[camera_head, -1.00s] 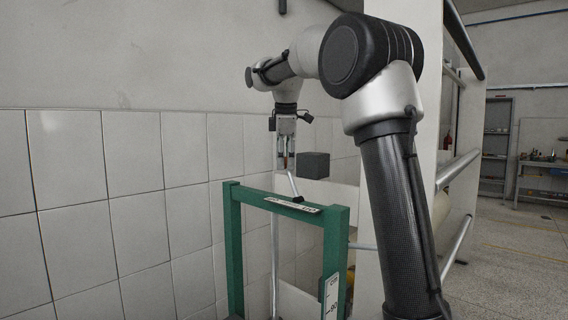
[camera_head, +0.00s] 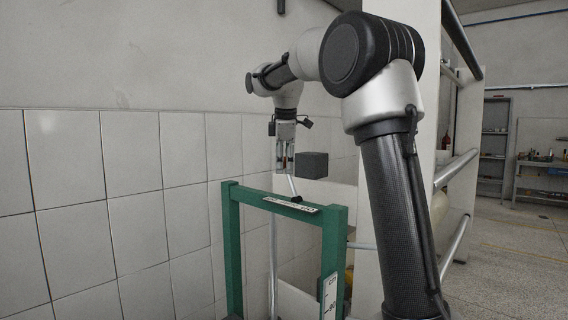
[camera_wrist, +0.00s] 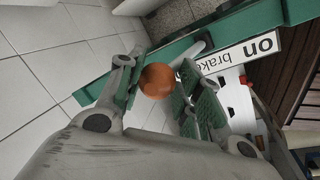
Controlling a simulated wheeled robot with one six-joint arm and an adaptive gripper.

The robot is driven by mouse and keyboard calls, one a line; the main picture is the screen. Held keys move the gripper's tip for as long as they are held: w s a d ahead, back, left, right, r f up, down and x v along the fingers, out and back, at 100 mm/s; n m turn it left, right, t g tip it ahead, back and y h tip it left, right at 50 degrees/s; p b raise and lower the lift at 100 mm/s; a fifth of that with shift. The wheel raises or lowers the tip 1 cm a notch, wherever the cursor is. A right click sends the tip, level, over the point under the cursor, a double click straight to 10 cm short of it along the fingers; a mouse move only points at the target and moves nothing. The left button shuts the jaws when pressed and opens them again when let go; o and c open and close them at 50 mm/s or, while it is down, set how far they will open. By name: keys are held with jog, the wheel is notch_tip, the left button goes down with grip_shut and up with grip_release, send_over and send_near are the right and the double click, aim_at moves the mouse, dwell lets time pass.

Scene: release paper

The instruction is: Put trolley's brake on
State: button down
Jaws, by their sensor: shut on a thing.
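The trolley's green frame (camera_head: 230,250) stands left of my arm. A white plate (camera_head: 285,205) lies on its top bar and reads "on" and "brake" in the wrist view (camera_wrist: 268,45). The grey brake lever (camera_head: 294,187) rises tilted from beside the plate, leaning up and left. Its orange-brown ball knob (camera_wrist: 158,80) sits between my fingers in the wrist view. My gripper (camera_head: 286,167) points down over the frame and is shut on the knob. The fingers mostly hide the knob in the head view.
A dark grey cube (camera_head: 314,165) shows right beside my gripper. A tiled wall (camera_head: 90,200) runs behind and left of the frame. A white post with metal bars (camera_head: 458,168) stands at the right. Open floor and shelves (camera_head: 493,150) lie farther right.

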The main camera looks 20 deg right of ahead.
jog(key=shift+d+r, duration=0.15)
jog(key=shift+r, duration=0.05)
jog(key=shift+s+d+r+t, duration=0.15)
jog(key=shift+s+d+t, duration=0.05)
jog(key=shift+s+t, duration=0.25)
jog(key=shift+s+d+r+t, duration=0.15)
jog(key=shift+s+t, duration=0.2)
jog(key=shift+t, duration=0.1)
jog(key=s+d+f+t+y, duration=0.1)
jog(key=s+d+t, duration=0.2)
jog(key=s, duration=0.5)
jog(key=shift+f+m+y, duration=0.3)
jog(key=shift+y, duration=0.1)
jog(key=shift+s+f, duration=0.1)
jog(key=c, duration=1.1)
grip_release()
jog(key=shift+o, duration=0.2)
jog(key=shift+r, duration=0.2)
